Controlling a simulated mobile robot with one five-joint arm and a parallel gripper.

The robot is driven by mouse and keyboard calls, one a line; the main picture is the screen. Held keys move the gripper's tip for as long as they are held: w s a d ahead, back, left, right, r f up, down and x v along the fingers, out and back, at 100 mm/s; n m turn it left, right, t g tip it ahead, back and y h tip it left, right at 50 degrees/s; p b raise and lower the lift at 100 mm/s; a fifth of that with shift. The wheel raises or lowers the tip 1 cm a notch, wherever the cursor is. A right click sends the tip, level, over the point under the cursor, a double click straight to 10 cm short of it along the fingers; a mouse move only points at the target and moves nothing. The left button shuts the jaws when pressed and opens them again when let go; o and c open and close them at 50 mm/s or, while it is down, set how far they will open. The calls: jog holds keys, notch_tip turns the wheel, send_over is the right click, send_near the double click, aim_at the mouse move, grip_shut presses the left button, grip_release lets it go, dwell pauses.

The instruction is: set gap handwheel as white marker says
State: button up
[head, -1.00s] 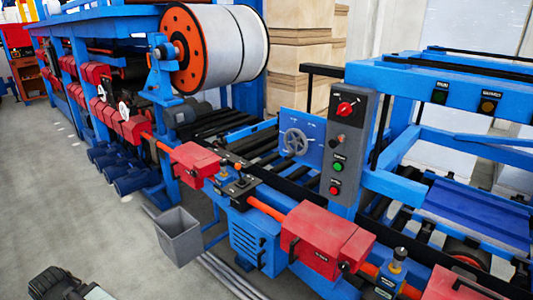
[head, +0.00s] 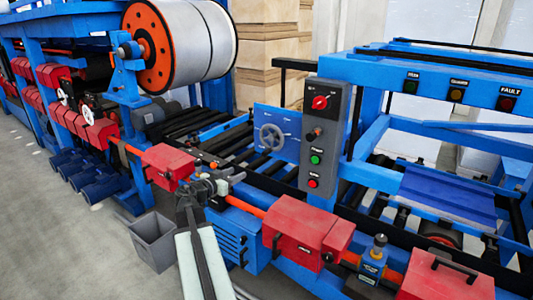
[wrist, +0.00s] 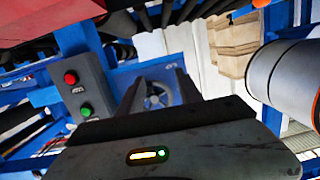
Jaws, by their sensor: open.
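The grey handwheel (head: 271,137) is mounted on an upright blue panel (head: 290,118), left of the grey control box. Small pale marks show near the wheel, but they are too small to read, and I cannot tell which is the white marker. My gripper (head: 236,179) is in front of the panel, lower left of the wheel and apart from it. In the wrist view, the handwheel (wrist: 154,96) shows between the two open, empty fingers (wrist: 158,84), partly hidden behind the gripper body. That view appears upside down.
The control box (head: 325,130) has a red knob and green and red buttons, close right of the wheel. Red housings (head: 305,236) and an orange shaft line the front. A grey bin (head: 154,240) stands on the floor at left. A large white roll (head: 190,50) hangs upper left.

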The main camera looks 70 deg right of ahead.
jog(key=m+g+h, duration=0.1)
jog(key=m+h, duration=0.1)
send_near(264, 155)
jog(key=d, duration=0.4)
jog(key=shift+s+x, duration=0.15)
jog(key=shift+x, duration=1.1)
jog(key=shift+s+x, duration=0.2)
jog(key=shift+x, duration=1.1)
jog(key=shift+s+x, duration=0.15)
jog(key=shift+x, duration=1.1)
